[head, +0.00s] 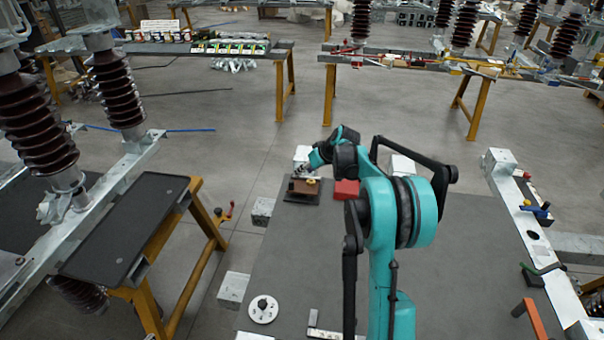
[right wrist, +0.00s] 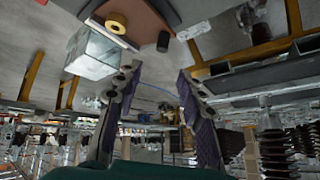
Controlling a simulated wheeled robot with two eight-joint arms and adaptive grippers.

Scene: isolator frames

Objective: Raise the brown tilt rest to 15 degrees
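The brown tilt rest (head: 303,187) sits on a dark base plate near the far left part of the grey work surface. How far it is tilted is too small to tell. In the right wrist view a brown panel (right wrist: 143,14) shows at the top edge, with a yellow ring (right wrist: 117,23) and a black knob (right wrist: 163,42) by it. My right gripper (head: 303,171) is at the tilt rest's far side, close to it; contact cannot be told. In the right wrist view its fingers (right wrist: 155,90) are apart with nothing between them. My left gripper is out of view.
A red block (head: 346,189) lies right of the rest, and a white block (head: 402,165) stands farther right. A pale block (right wrist: 95,53) is near the fingers in the wrist view. A round white disc (head: 263,309) lies at the front left. The grey surface (head: 290,260) between is bare.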

